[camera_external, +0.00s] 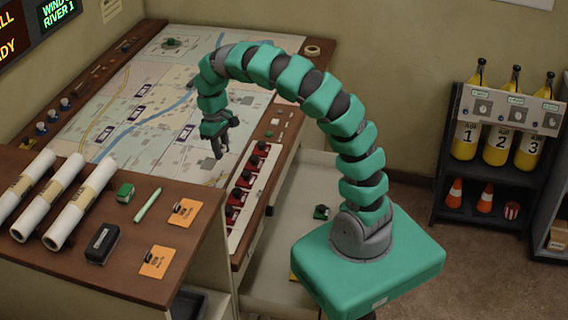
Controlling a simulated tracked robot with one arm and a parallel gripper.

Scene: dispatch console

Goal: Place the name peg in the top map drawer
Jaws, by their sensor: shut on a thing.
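My gripper (219,146) hangs from my green arm, pointing down over the right part of the map table (150,75). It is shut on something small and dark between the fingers. I cannot make out whether this is the name peg. Several small dark labelled markers (187,131) lie on the map. A pale drawer (300,185) stands pulled out from the right side of the map table. A small dark green thing (321,212) lies in it. The near part of the drawer is hidden by my base.
A strip with several red-and-black pieces (246,190) runs along the table's right edge. The front-left wooden desk (175,255) holds rolled charts (80,203), a black case (102,243) and orange cards (184,212). A shelf of yellow bottles (498,145) stands at right.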

